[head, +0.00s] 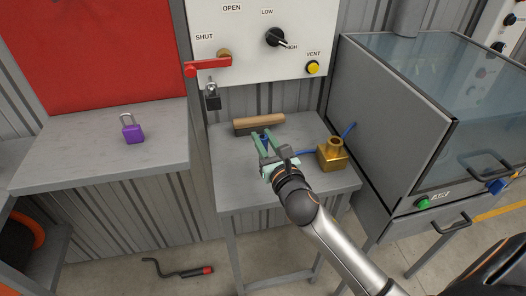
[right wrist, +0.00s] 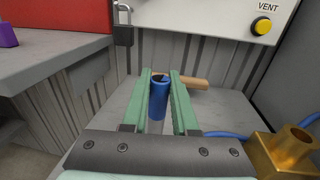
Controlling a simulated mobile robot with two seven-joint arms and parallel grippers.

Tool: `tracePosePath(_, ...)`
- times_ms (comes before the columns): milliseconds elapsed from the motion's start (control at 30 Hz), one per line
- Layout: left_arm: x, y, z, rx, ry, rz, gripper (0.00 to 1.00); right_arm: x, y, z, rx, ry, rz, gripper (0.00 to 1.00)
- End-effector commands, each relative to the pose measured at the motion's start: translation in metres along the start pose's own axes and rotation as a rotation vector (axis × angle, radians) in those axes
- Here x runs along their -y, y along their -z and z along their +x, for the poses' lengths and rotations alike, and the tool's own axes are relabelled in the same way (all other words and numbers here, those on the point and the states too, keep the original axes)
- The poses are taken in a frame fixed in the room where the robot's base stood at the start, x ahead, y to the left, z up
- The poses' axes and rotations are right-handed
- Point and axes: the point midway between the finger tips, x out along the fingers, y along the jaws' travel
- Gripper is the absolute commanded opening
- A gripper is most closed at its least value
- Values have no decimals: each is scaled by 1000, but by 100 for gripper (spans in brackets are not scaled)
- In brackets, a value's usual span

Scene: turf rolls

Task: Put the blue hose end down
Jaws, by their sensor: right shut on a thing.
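The blue hose end (right wrist: 160,98) is a short blue tube with an open dark mouth. It sits between the two green fingers of my right gripper (right wrist: 160,82), which is shut on it. In the head view my right gripper (head: 264,141) is over the small grey table (head: 234,190), and only a bit of blue shows between the fingers. I cannot tell whether the hose end touches the table top. A blue hose (head: 350,129) shows at the brass block (head: 332,154), right of the gripper. My left gripper is not in view.
A wooden-handled brush or block (head: 259,124) lies at the table's back. Behind is a white panel (head: 240,50) with a red lever, knob and yellow button (head: 312,67). A purple padlock (head: 132,130) stands on the left bench. A glass-topped cabinet (head: 400,110) bounds the right.

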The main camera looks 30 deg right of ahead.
Motion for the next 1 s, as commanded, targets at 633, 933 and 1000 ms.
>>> tracePosePath(633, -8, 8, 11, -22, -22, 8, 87, 1, 38, 5, 0, -1, -2, 0)
tracePosePath(933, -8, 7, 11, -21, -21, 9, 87, 1, 40, 5, -1, -1, -1, 53)
tracePosePath(1000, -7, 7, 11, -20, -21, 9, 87, 1, 40, 5, -1, -1, -1, 57)
